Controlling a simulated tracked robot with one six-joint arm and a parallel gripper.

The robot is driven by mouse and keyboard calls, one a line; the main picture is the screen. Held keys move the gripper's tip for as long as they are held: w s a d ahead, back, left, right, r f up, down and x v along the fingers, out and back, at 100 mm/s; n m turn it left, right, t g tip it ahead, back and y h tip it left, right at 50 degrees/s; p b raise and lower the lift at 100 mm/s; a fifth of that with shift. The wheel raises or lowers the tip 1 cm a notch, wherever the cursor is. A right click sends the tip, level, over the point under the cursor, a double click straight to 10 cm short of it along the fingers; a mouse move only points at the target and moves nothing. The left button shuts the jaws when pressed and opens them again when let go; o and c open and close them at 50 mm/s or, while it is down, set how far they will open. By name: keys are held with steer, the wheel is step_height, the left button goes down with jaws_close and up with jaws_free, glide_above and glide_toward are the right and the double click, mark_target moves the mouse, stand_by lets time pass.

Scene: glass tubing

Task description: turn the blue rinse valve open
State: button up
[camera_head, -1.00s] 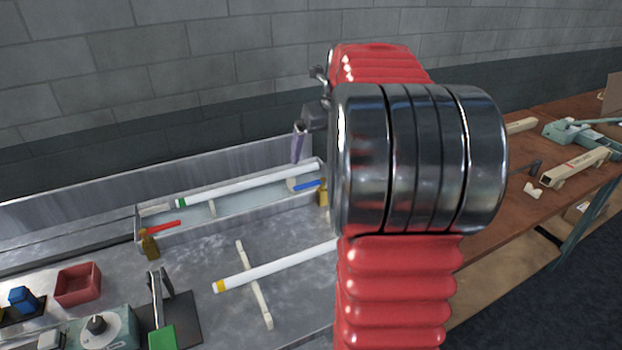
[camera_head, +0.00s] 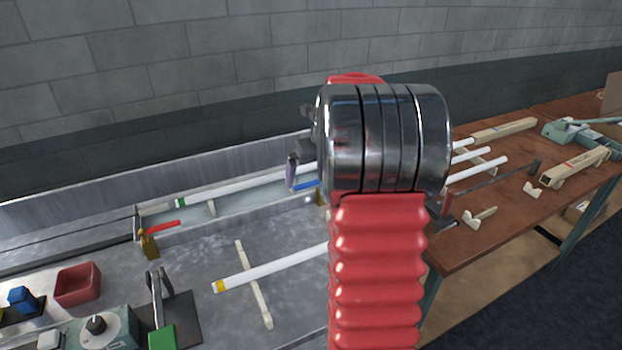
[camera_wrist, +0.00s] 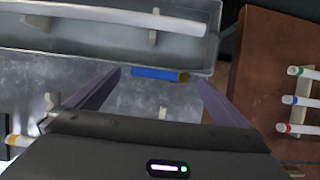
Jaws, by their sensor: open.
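The blue rinse valve handle (camera_head: 306,185) lies along the front wall at the right end of the trough, beside its brass body (camera_head: 321,194), which my arm partly hides. In the wrist view the blue handle (camera_wrist: 157,73) lies level in the picture, parallel to the trough wall, with the brass part (camera_wrist: 183,77) at its right end. My gripper (camera_wrist: 159,80) is open, and the handle shows between its two fingers with nothing held. In the head view only one finger of my gripper (camera_head: 292,172) shows clearly, close to the handle's left end. I cannot tell whether they touch.
The trough (camera_head: 240,215) holds a white tube with a green end (camera_head: 230,189). A red valve handle (camera_head: 164,227) is at its left end. A yellow-ended tube (camera_head: 270,268) rests on a support in front. Several tubes (camera_head: 477,170) lie on the brown bench (camera_head: 480,243).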

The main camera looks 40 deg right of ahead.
steer(key=shift+x, duration=1.05)
steer(key=shift+c, duration=0.5)
steer(key=c, duration=1.4)
steer(key=shift+o, duration=0.2)
